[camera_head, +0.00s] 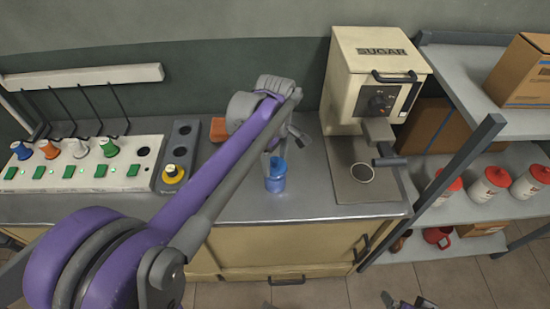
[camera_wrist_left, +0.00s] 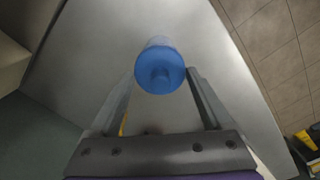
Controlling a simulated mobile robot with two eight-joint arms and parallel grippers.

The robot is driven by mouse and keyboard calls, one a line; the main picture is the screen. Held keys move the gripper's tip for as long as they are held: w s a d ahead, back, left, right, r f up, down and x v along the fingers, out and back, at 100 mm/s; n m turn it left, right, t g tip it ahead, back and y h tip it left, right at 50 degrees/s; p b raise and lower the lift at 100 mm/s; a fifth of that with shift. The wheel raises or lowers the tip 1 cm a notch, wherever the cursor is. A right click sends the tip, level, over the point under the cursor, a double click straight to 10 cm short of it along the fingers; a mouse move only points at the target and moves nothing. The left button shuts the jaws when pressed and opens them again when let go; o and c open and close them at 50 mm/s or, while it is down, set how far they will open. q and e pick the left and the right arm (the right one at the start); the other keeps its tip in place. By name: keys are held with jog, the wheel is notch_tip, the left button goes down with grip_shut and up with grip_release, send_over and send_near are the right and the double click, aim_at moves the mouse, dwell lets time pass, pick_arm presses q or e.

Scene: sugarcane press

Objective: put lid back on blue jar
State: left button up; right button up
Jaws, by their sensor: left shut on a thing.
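The blue jar (camera_head: 275,184) stands upright on the grey counter, left of the sugar machine. In the left wrist view, a blue round lid with a small knob (camera_wrist_left: 160,76) faces the camera, in line with the blue body behind it. My left gripper (camera_head: 275,152) is above the jar. In the wrist view its fingers (camera_wrist_left: 161,75) flank the blue lid, shut on it. I cannot tell whether the lid sits flush on the jar.
The sugar machine (camera_head: 372,75) stands right of the jar. A white panel (camera_head: 75,170) with coloured knobs and a grey holder with a yellow-based knob (camera_head: 172,173) are at left. An orange block (camera_head: 217,130) lies behind my arm. Shelves (camera_head: 440,225) at right hold red-lidded jars.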

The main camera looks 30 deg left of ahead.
pick_arm(q)
jog(key=o, duration=1.1)
jog(key=shift+r+p, duration=2.45)
jog(key=shift+r, duration=1.1)
grip_shut()
